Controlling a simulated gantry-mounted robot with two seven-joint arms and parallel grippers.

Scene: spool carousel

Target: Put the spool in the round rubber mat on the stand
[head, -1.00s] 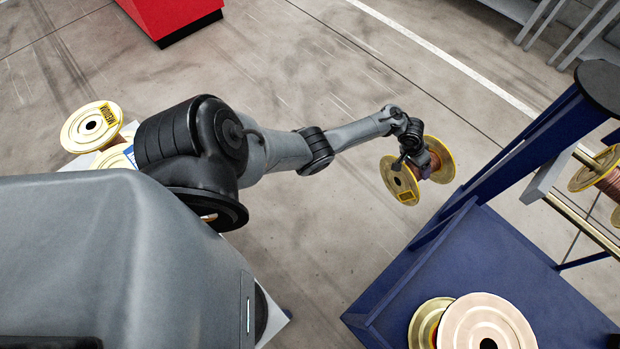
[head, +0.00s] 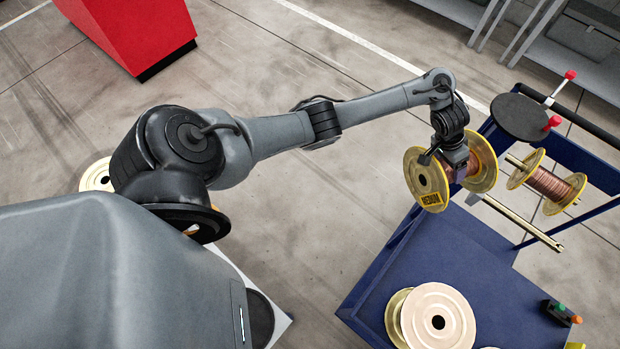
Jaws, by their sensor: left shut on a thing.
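My left gripper (head: 456,162) is shut on a spool (head: 418,164) with yellow flanges, copper-coloured winding and a "MEDIUM" label. The spool hangs with its axle roughly level, above the far left edge of the blue stand (head: 440,262). The round black rubber mat (head: 519,118) lies on top of the stand's raised frame, up and to the right of the spool. The mat is bare and apart from the spool. My right gripper is not in view.
Another copper spool (head: 549,184) sits on a bar right of the held one. Pale spools (head: 437,308) rest on the stand's lower deck, near a small button box (head: 556,312). A lever with red knobs (head: 570,75) stands beside the mat. A red cabinet (head: 140,35) is far left.

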